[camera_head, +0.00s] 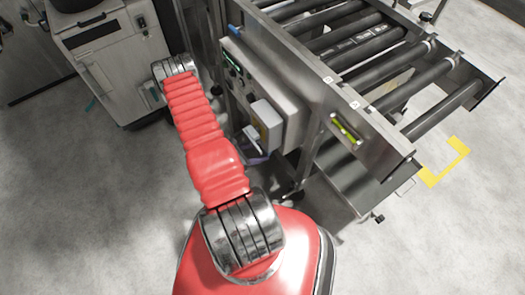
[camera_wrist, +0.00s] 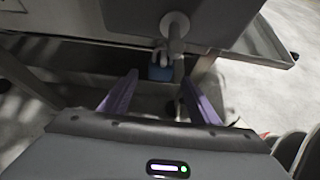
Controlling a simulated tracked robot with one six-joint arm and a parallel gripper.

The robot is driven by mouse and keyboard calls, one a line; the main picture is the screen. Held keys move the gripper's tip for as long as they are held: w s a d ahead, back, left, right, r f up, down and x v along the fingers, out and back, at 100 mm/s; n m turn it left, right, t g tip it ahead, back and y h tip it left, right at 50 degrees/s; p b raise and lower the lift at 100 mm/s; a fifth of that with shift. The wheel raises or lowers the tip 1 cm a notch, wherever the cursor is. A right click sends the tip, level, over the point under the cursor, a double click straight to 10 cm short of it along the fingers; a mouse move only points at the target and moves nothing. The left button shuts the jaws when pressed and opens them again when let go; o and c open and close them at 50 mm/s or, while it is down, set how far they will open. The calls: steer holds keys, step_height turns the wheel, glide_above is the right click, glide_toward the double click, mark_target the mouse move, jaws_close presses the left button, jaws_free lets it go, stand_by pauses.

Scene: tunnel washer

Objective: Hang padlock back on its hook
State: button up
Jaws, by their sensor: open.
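A small blue padlock (camera_wrist: 160,73) with a pale shackle shows in the wrist view, just below a grey knob or handle (camera_wrist: 176,30). Its shackle is up and its body hangs below. I cannot make out a separate hook, or whether the shackle is on one. My gripper (camera_wrist: 160,77) has two purple fingers, spread apart, with the padlock's body between or just beyond their tips. I see no finger clearly touching it. In the head view a purple part of my gripper shows beside the machine's side panel; the padlock cannot be made out there.
A grey control box (camera_head: 267,125) sits on the machine's side panel, close to my gripper. The roller conveyor (camera_head: 360,50) is at upper right. A white cabinet (camera_head: 110,55) stands at upper left. The concrete floor is open at lower left and right, with a yellow floor mark (camera_head: 445,162).

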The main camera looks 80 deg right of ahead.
steer(key=v, duration=0.9)
steer(key=shift+w+a+r, duration=0.15)
steer(key=shift+w+a, duration=0.05)
steer(key=shift+a, duration=0.05)
stand_by(0.4)
steer(key=s+a+r+m+g+y, duration=0.2)
steer(key=s+a+r+m+y, duration=0.1)
steer(key=s+a, duration=0.15)
steer(key=w+a+r+m+t+y, duration=0.1)
steer(key=w+a+r+m+t, duration=0.15)
steer(key=w+a+r, duration=0.55)
steer(key=w+a+r+m+t+y, duration=0.2)
steer(key=a+r+m, duration=0.15)
steer(key=r, duration=0.75)
steer(key=w+a+r+m+t+y, duration=0.1)
steer(key=w+a+r+m+t, duration=0.1)
steer(key=w+a+r, duration=0.6)
steer(key=a+r+t, duration=0.4)
steer(key=a+r, duration=0.3)
steer(key=r, duration=0.4)
steer(key=s+a+r+n+t+y, duration=0.1)
steer(key=a+r+t, duration=0.4)
steer(key=r, duration=0.7)
steer(key=shift+s+a+y, duration=0.2)
steer(key=shift+a+y, duration=0.1)
steer(key=shift+a, duration=0.75)
